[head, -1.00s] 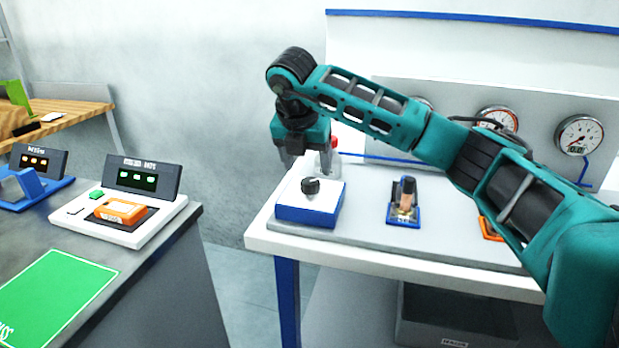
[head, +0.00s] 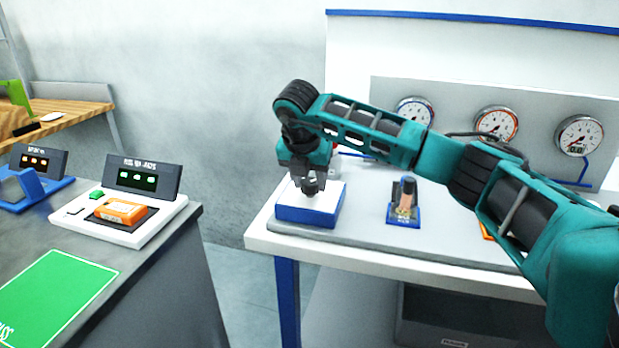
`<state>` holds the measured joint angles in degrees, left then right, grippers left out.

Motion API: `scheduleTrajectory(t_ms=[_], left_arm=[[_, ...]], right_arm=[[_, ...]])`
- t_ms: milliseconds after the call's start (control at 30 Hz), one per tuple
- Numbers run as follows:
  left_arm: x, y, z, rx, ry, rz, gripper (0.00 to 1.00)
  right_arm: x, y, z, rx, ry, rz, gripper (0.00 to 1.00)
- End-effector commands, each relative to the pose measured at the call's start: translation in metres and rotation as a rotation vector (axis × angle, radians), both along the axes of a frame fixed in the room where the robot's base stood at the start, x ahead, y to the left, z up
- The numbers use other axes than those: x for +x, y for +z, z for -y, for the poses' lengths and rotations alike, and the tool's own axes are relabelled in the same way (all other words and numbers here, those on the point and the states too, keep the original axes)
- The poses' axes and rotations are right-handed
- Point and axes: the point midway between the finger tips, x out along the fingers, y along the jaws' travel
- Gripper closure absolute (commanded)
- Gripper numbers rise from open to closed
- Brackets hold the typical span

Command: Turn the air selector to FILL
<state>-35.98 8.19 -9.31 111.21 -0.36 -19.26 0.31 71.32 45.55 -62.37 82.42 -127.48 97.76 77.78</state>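The air selector is a black knob (head: 310,187) on top of a white box with a blue base (head: 306,214), at the left front of the white bench. My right gripper (head: 309,181) points down at the knob. Its fingertips are at the knob's height in the picture and overlap it, partly hiding it. I cannot tell whether the fingers touch the knob or how far apart they are. The knob's pointer and any FILL marking are not readable. My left gripper is not in view.
A blue holder with a dark and copper-coloured piece (head: 405,199) stands right of the selector box. Several gauges, such as the middle one (head: 496,124), sit on the back panel. My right arm crosses above the bench. A grey counter (head: 150,285) is at the left.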

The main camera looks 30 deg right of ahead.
Motion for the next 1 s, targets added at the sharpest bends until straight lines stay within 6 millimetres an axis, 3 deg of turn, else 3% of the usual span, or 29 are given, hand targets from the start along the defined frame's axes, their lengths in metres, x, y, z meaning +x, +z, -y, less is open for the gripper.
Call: scheduleTrajectory(t_ms=[300,667,1000], left_arm=[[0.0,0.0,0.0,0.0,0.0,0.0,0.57],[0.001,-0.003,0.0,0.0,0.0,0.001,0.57],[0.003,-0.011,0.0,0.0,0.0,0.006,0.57]], right_arm=[[0.0,0.0,0.0,0.0,0.0,0.0,0.86],[0.0,0.0,0.001,0.001,0.068,0.001,0.86],[-0.001,0.0,0.002,0.0,0.326,0.003,0.86]])
